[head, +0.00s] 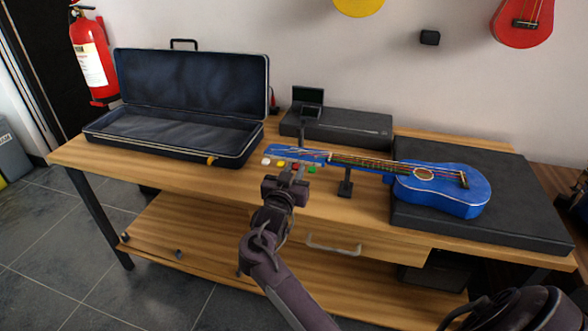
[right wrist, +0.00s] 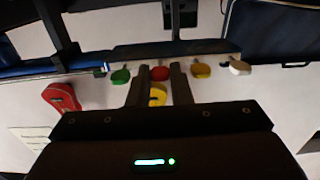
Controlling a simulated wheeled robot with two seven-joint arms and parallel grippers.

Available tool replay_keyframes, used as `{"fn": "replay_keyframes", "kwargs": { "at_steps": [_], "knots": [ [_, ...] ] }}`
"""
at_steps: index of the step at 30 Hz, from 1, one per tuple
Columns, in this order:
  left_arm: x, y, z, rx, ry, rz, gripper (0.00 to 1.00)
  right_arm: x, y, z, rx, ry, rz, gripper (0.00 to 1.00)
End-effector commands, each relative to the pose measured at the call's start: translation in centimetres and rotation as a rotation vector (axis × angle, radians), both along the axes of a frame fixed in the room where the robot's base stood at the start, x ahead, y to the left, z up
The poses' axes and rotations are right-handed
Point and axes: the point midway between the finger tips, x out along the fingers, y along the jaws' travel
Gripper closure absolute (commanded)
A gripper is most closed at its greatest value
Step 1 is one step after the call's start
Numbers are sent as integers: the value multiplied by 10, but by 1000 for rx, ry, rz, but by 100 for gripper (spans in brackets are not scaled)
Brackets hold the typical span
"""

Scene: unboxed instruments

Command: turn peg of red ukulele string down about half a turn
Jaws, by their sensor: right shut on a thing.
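The blue ukulele (head: 450,190) lies with its body on a black platform at the right and its neck pointing left. Its headstock (head: 312,153) has white (head: 266,161), yellow (head: 281,163), red and green (head: 312,169) pegs along the near edge. My right gripper (head: 291,174) is at the headstock from the front. In the right wrist view, its fingers are shut on the red peg (right wrist: 160,73), one on each side. The green peg (right wrist: 120,76) and yellow peg (right wrist: 201,70) are just outside the fingers. My left gripper is not in view.
An open dark case (head: 190,95) stands at the table's left. A black box (head: 350,128) with a small screen (head: 308,96) is behind the neck. A small black stand (head: 346,186) is under the neck. The wooden table (head: 225,185) is bare in front of the case.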

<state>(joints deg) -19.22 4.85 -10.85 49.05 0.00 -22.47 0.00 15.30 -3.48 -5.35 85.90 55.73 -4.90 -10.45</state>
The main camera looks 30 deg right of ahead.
Motion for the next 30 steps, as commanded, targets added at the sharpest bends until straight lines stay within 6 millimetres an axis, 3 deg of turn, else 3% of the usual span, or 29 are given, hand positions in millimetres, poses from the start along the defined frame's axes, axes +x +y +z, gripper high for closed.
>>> {"fn": "replay_keyframes", "kwargs": {
  "at_steps": [3, 4, 6, 16, 30],
  "knots": [
    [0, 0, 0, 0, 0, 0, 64, 0, -1, 0, 0, -1, -2, 100],
    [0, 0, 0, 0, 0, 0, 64, 0, -1, 0, 1, -2, -2, 79],
    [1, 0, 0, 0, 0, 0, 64, 0, -1, 0, 1, -2, -2, 72],
    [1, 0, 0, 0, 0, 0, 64, -3, 4, 0, 1, -2, 0, 72],
    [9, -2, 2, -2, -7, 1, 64, -48, 55, -1, 2, -1, -1, 72]
  ]
}}
